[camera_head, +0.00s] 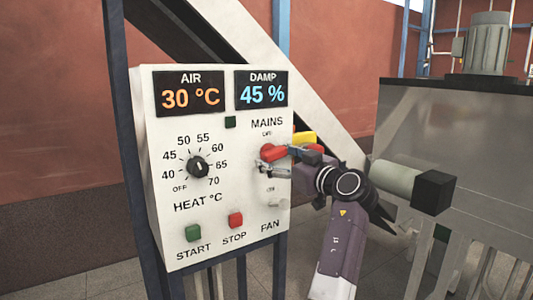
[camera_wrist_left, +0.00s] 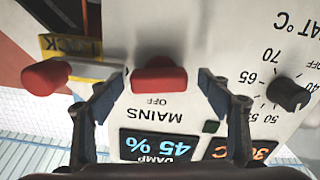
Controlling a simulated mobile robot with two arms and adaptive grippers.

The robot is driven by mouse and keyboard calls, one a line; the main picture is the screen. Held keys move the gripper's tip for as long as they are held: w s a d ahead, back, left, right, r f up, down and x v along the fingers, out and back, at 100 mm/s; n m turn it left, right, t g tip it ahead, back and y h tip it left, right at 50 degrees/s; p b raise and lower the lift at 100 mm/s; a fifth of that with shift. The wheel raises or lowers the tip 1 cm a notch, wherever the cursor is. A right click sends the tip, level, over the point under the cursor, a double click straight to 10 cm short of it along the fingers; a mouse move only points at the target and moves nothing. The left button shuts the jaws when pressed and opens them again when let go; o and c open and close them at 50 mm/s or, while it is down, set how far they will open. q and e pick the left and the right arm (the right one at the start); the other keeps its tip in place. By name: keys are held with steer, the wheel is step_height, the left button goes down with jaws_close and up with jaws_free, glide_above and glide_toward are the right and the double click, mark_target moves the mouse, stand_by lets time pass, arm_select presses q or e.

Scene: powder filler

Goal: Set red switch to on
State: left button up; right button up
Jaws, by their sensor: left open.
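The red switch (camera_head: 270,152) sits under the MAINS label on the white control panel (camera_head: 165,130). In the left wrist view the red switch (camera_wrist_left: 159,76) shows close up and upside down, right beside the word OFF. Its handle lies sideways across the picture. My left gripper (camera_head: 274,160) is at the panel in front of the switch. In the left wrist view my left gripper (camera_wrist_left: 160,84) is open, one finger on each side of the switch. I cannot tell whether either finger touches it. The lower part of the switch area is partly hidden in the head view. My right gripper is not in view.
A second red knob (camera_wrist_left: 45,77) with a yellow plate (camera_wrist_left: 72,47) stands on the panel's side. A black HEAT dial (camera_head: 198,167), a green START button (camera_head: 193,232) and a red STOP button (camera_head: 236,219) are left of my gripper. A grey machine (camera_head: 450,130) stands at right.

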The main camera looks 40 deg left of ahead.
arm_select(q)
steer(key=shift+a, duration=0.1)
steer(key=shift+d+r, duration=0.2)
steer(key=shift+d, duration=0.25)
steer(key=shift+c, duration=0.4)
steer(key=c, duration=0.5)
steer(key=shift+a, duration=0.1)
steer(key=c, duration=0.5)
steer(key=shift+f+m+b, duration=0.15)
steer(key=shift+m+b, duration=0.25)
steer(key=shift+m, duration=0.1)
steer(key=shift+c, duration=0.4)
steer(key=shift+m, duration=0.6)
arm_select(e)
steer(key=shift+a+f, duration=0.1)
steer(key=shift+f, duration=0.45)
